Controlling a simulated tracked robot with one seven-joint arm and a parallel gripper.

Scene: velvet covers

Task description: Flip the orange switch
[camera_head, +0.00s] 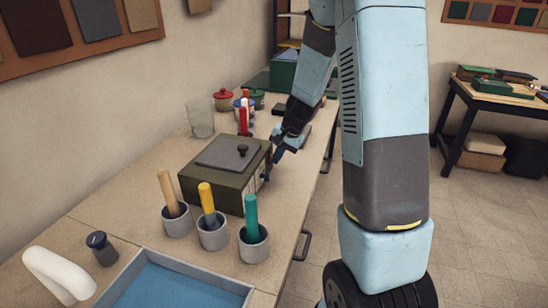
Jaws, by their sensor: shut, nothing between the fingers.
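I cannot make out an orange switch in this view. A dark olive box (217,189) with a grey lid and a black knob stands on the wooden workbench. Its right-hand side, facing the bench edge, is seen at a steep angle, with small details too small to tell. My gripper (276,158) is at the far right corner of the box, close to that side. It is shut and holds nothing. I cannot tell whether it touches the box. My arm hides part of the area to the right.
Three grey cups with an orange-tan (168,190), a yellow (207,202) and a teal rod (251,217) stand in front of the box. A blue-lined tray (178,286) is nearer. A glass (200,118) and several pots stand behind.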

